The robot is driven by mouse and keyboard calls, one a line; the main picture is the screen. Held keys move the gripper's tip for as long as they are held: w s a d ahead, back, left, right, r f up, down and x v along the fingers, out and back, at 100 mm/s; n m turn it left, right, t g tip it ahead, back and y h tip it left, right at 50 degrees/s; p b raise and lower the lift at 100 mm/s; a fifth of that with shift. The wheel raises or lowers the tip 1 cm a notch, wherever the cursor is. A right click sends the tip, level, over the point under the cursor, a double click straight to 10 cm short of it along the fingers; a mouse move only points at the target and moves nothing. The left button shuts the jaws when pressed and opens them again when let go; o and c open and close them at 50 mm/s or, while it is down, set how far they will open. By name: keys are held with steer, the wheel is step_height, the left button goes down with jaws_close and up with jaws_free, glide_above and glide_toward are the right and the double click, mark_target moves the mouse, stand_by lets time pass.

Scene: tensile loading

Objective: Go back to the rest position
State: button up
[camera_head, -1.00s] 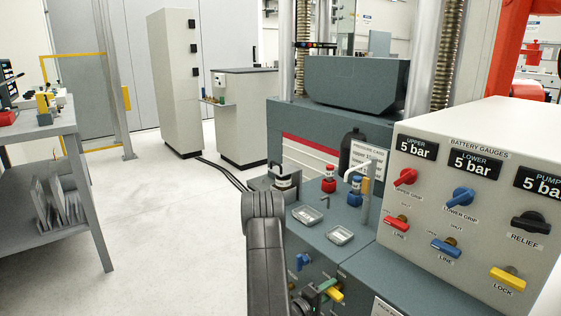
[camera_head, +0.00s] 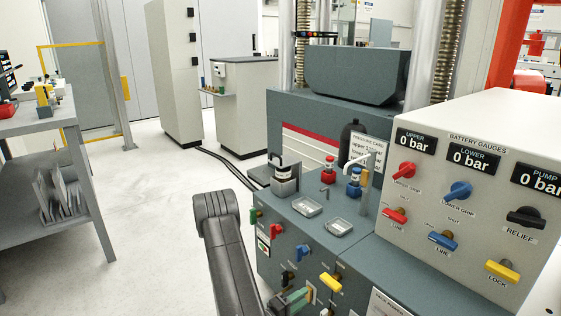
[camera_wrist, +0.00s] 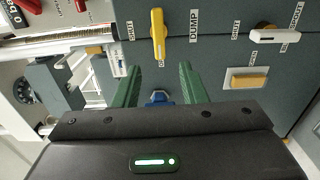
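My gripper shows in the wrist view (camera_wrist: 159,70), its two green fingers apart with nothing held between them. In the head view my gripper (camera_head: 300,297) is low beside the front panel of the grey bench, partly hidden by my dark arm. A yellow handle (camera_head: 331,282) on that panel is close to it. The three battery gauges (camera_head: 472,157) read 0 bar.
The control box (camera_head: 480,200) carries red, blue, black and yellow handles at the right. A grey shelf table (camera_head: 60,125) is at the left. The floor (camera_head: 150,215) between is clear.

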mark_target(325, 280)
steer(key=b+x, duration=0.2)
steer(key=x, duration=1)
steer(key=shift+w+d, duration=0.15)
steer(key=shift+d, duration=0.05)
steer(key=shift+a+m+b, duration=0.15)
steer(key=shift+m+b, duration=0.4)
steer(key=shift+m, duration=0.45)
steer(key=m, duration=0.2)
steer(key=m+b, duration=0.1)
steer(key=m, duration=0.1)
steer(key=shift+r, duration=0.35)
